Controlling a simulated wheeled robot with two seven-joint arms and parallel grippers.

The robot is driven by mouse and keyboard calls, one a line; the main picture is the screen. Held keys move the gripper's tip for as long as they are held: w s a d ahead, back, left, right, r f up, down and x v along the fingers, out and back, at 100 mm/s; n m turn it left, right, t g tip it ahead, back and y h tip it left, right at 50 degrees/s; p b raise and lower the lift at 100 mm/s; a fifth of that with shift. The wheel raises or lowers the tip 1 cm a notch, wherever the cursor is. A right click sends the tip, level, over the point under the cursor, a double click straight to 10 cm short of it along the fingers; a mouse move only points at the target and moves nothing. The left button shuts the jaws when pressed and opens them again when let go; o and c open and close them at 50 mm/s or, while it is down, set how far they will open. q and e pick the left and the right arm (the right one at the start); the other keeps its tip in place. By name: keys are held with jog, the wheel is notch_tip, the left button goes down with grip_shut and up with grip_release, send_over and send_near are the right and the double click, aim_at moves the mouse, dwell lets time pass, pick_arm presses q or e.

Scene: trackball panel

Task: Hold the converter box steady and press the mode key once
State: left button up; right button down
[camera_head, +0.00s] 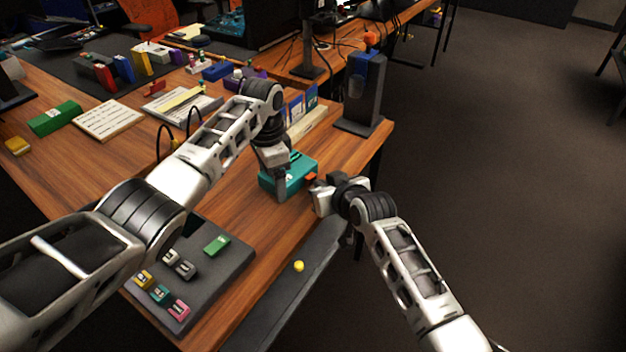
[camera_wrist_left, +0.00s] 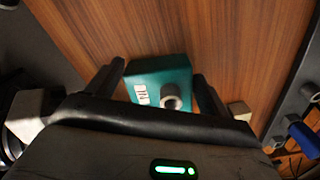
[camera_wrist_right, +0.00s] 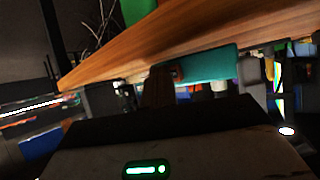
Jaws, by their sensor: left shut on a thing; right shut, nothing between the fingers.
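The teal converter box (camera_head: 297,171) sits near the right edge of the wooden table. My left gripper (camera_head: 281,183) reaches down over it and is shut on it; in the left wrist view the box (camera_wrist_left: 165,72) lies between the two dark fingers. An orange-red part (camera_head: 311,178), apparently the mode key, shows at the box's right end. My right gripper (camera_head: 316,190) is shut and empty, its tip close to that part. In the right wrist view the closed fingers (camera_wrist_right: 158,85) overlap the box's end (camera_wrist_right: 210,64). I cannot tell whether they touch the key or whether it is pressed.
A dark stand with a blue device (camera_head: 365,85) is behind the box. A grey tray (camera_head: 225,268) with small coloured blocks lies at the front. A yellow ball (camera_head: 298,266) rests on a dark strip along the table edge. Right of the table is open floor.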

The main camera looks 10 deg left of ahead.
jog(key=shift+s+d, duration=0.4)
jog(key=shift+d, duration=0.15)
jog(key=shift+d, duration=0.1)
jog(key=shift+s+d, duration=0.7)
jog(key=shift+d, duration=0.3)
jog(key=shift+s+d, duration=0.65)
jog(key=shift+d, duration=0.35)
jog(key=s+d+r, duration=0.4)
jog(key=s+r, duration=0.1)
jog(key=r, duration=0.2)
jog(key=shift+s, duration=0.4)
jog(key=shift+a, duration=0.1)
pick_arm(q)
jog(key=o, duration=1)
jog(key=shift+o, duration=0.2)
